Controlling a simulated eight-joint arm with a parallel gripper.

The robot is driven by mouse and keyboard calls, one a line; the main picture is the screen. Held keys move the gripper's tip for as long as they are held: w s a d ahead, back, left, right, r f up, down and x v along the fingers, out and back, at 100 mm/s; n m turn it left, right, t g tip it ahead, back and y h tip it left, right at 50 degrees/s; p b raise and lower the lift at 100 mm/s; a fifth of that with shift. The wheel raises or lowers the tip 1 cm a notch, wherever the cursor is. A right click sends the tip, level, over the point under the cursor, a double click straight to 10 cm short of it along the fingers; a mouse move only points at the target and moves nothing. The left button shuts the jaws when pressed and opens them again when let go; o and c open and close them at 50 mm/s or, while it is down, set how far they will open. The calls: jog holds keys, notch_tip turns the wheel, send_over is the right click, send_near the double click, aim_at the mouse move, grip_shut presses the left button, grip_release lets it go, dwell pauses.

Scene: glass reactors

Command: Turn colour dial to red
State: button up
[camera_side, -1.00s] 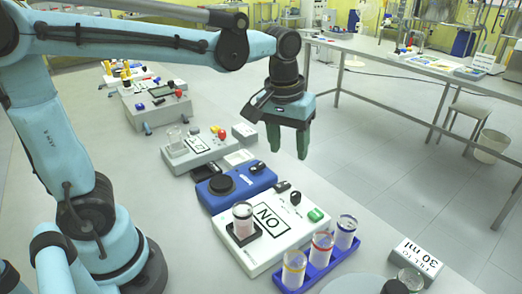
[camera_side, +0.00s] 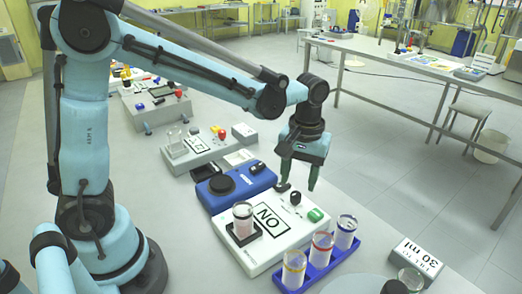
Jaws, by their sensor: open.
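My gripper (camera_side: 298,184) is open, with its two green fingers pointing down over the back right of a white device (camera_side: 240,258) with a boxed label. A small black knob (camera_side: 295,199) stands on this device just below the gap between the fingertips. Another small black part (camera_side: 282,187) lies by the left fingertip. I cannot tell whether the fingers touch either one. A green button (camera_side: 316,215) is in front of the knob. No red marking around the knob is clear at this size, so I cannot tell which way it points.
A glass vessel (camera_side: 243,218) stands on the white device. A blue rack (camera_side: 318,268) with three colour-banded vials is in front right. A blue device (camera_side: 225,200) with a round black plate is behind left. A white 30 ml block (camera_side: 415,259) stands at right.

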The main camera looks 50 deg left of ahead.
aim_at(297, 193)
jog(key=shift+a+f, duration=0.1)
jog(key=shift+f, duration=2)
jog(key=shift+c, duration=0.5)
grip_shut()
